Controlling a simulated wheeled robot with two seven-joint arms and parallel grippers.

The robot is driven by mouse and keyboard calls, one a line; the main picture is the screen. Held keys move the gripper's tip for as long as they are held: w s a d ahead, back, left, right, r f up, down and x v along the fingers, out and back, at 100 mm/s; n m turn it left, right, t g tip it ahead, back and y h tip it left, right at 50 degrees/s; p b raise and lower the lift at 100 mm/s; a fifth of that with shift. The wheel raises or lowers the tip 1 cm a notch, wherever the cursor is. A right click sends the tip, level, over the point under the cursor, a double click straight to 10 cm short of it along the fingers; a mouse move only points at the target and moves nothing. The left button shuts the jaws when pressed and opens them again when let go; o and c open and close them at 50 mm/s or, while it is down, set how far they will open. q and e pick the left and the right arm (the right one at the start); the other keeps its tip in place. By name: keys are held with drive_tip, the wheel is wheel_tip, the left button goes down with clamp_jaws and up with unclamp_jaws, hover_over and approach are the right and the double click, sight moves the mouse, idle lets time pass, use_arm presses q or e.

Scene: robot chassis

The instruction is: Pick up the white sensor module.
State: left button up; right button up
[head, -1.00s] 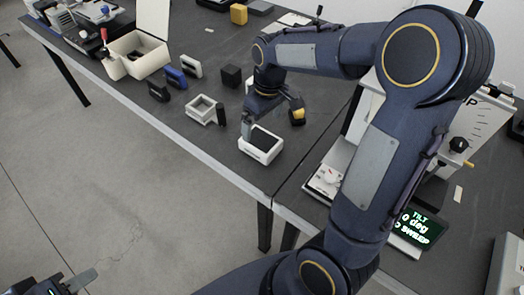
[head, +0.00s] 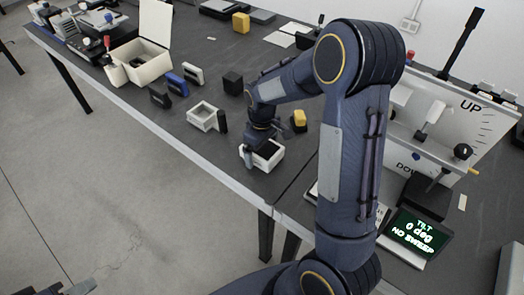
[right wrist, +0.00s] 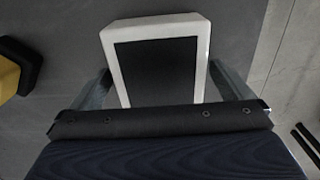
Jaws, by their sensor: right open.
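A white module with a dark top panel (head: 271,153) lies on the dark table near its front edge; I take it for the white sensor module. My right gripper (head: 257,157) is right over it, pointing down. In the right wrist view the white-rimmed module (right wrist: 157,20) shows between the fingers of my open right gripper (right wrist: 163,88). One finger is on each side of its near part, with gaps beside the module. Its near end is hidden by the gripper. My left gripper (head: 78,287) is only partly in view at the bottom left.
A white open frame (head: 203,116) and a black block (head: 232,82) are to the left. A yellow-and-black object (head: 299,120) is close behind the gripper. A tilt display (head: 413,232) and a white panel rig (head: 440,130) stand at the right. Bare tabletop lies left of the module.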

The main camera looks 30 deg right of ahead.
drive_tip(key=c, duration=1.2)
drive_tip(key=shift+o, duration=0.2)
drive_tip(key=shift+r, duration=0.1)
